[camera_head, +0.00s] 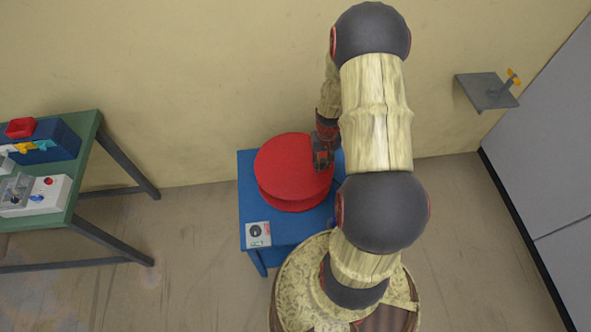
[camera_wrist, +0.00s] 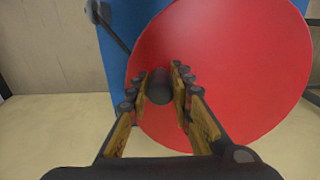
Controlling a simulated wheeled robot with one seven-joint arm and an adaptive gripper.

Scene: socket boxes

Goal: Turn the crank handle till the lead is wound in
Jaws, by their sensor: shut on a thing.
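A red reel (camera_head: 290,165) stands on a blue table (camera_head: 248,190) against the wall. In the wrist view its red disc face (camera_wrist: 235,65) fills the right half. A dark round crank handle (camera_wrist: 159,88) sticks out from the disc, near its left edge. My gripper (camera_wrist: 160,85) has its fingers on both sides of the handle and is shut on it. In the head view my gripper (camera_head: 322,160) is at the right side of the reel, and the handle is hidden there. I cannot make out the lead.
A small grey box with a dark dial (camera_head: 257,234) sits at the blue table's front left corner. A green table (camera_head: 84,150) with several boxes is at the left. A wall shelf (camera_head: 486,92) with an orange-topped fitting is at the upper right. Grey panels (camera_head: 550,130) line the right.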

